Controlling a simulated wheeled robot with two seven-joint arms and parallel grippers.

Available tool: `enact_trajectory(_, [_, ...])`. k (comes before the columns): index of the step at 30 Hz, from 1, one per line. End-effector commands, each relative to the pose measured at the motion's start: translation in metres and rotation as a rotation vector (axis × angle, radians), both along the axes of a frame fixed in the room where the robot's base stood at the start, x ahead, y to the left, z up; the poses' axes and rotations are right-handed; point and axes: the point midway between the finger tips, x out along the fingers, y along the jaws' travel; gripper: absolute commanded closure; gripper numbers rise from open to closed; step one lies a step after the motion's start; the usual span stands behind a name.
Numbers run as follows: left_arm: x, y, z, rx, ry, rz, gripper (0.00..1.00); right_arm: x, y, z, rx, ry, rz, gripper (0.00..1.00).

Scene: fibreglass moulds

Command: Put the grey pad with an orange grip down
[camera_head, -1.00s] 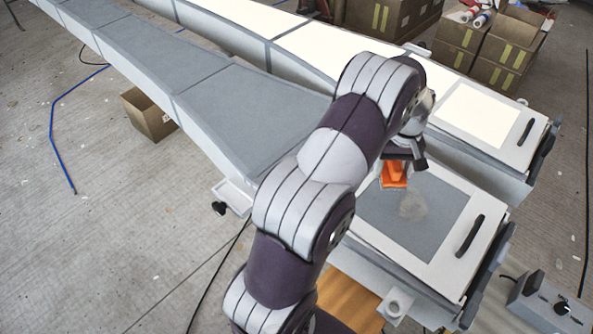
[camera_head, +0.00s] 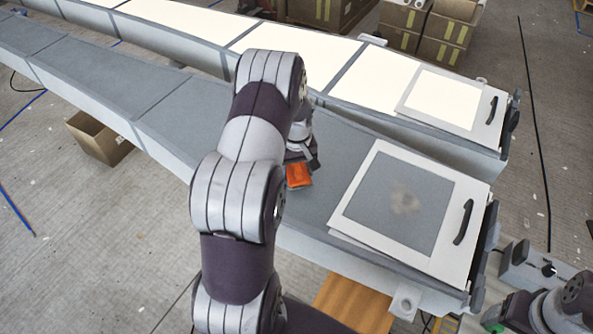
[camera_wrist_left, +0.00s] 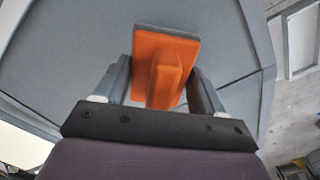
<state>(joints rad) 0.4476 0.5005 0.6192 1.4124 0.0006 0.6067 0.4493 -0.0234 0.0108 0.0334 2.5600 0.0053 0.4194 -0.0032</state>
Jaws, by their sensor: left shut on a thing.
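My left gripper (camera_head: 300,158) is over the grey mould (camera_head: 190,112), to the left of the white-framed panel at its right end. It is shut on the orange grip (camera_head: 298,174) of the pad. In the left wrist view the orange grip (camera_wrist_left: 165,62) sits between the two fingers of the gripper (camera_wrist_left: 163,85), with the grey mould surface behind it.
A white-framed panel (camera_head: 352,214) with a black handle lies on the mould's right end. A second mould with bright white panels (camera_head: 375,75) runs behind. Cardboard boxes (camera_head: 440,28) stand at the back, and an open box (camera_head: 98,140) is on the floor at left.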

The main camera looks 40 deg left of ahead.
Motion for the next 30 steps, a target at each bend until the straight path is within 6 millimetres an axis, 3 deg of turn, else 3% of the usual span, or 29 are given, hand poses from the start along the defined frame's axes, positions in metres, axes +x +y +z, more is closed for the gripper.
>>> enact_trajectory(2, [-0.001,-0.001,-0.012,-0.003,0.005,-0.001,0.59,0.000,0.000,0.010,0.000,0.000,0.000,0.28])
enact_trajectory(6, [0.000,-0.001,-0.026,-0.001,0.001,-0.001,0.59,0.000,0.000,0.011,0.000,0.000,0.000,0.28])
enact_trajectory(18, [0.000,-0.001,-0.034,-0.001,0.001,-0.001,0.59,0.000,0.000,0.005,0.000,0.000,0.000,0.28])
enact_trajectory(19, [0.000,-0.001,-0.033,-0.001,0.001,-0.001,0.24,0.000,0.000,0.006,0.000,0.000,0.000,0.28])
enact_trajectory(21, [0.000,-0.002,-0.033,-0.002,0.003,-0.001,0.05,0.000,0.000,0.006,0.000,0.000,0.000,0.28])
enact_trajectory(30, [-0.002,-0.002,-0.035,-0.004,0.007,0.000,0.05,0.000,0.000,0.006,0.000,0.000,0.000,0.28])
